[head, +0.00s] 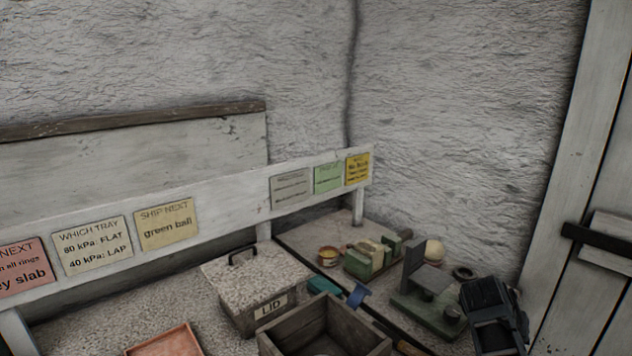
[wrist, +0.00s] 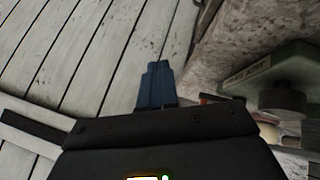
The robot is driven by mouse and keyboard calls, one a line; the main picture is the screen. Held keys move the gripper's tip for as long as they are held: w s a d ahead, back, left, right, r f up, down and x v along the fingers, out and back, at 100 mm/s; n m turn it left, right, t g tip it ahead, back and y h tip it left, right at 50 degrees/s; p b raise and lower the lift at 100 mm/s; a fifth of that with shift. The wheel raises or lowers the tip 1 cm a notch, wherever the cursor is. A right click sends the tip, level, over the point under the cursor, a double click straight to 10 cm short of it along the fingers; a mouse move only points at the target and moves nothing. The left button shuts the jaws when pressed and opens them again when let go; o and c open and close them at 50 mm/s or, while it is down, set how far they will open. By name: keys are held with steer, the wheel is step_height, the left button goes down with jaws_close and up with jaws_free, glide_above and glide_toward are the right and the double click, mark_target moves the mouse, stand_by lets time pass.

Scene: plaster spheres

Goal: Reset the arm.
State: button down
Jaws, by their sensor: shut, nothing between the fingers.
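My gripper shows in the wrist view (wrist: 156,82) as two dark blue fingers pressed together, with nothing between them. Behind the fingers in that view are pale planks and, to the right, the edge of a speckled worktop. In the head view a dark part of my arm (head: 492,310) stands at the lower right, beside the green fixture. The fingertips cannot be made out there.
A lidded box (head: 248,278) marked LID and an open wooden crate (head: 325,325) stand on the bench. A reddish tray (head: 165,341) is at front left. A green fixture (head: 425,312) and a pale ball (head: 435,251) are near my arm. Cards line the back rail (head: 235,200).

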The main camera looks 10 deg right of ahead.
steer(key=s+a+f+n+t, duration=0.4)
steer(key=s+a+f, duration=0.3)
steer(key=s+f, duration=0.35)
steer(key=s+a+n+t+y, duration=0.35)
steer(key=s+a, duration=0.45)
steer(key=s, duration=0.6)
steer(key=s+a+r+t+y, duration=0.1)
steer(key=s+a+r+t, duration=0.1)
steer(key=s+r, duration=0.4)
steer(key=s+a+r+t+y, duration=0.1)
steer(key=s+a+r, duration=0.4)
steer(key=s+r, duration=0.2)
steer(key=s+a+r+t+y+b, duration=0.1)
steer(key=s+a+r+t+y, duration=0.1)
steer(key=s+a+r, duration=0.2)
step_height(320, 180, up, 5)
steer(key=s, duration=0.3)
steer(key=shift+a+r+t, duration=0.15)
steer(key=shift+a+t, duration=0.1)
steer(key=shift+t, duration=0.1)
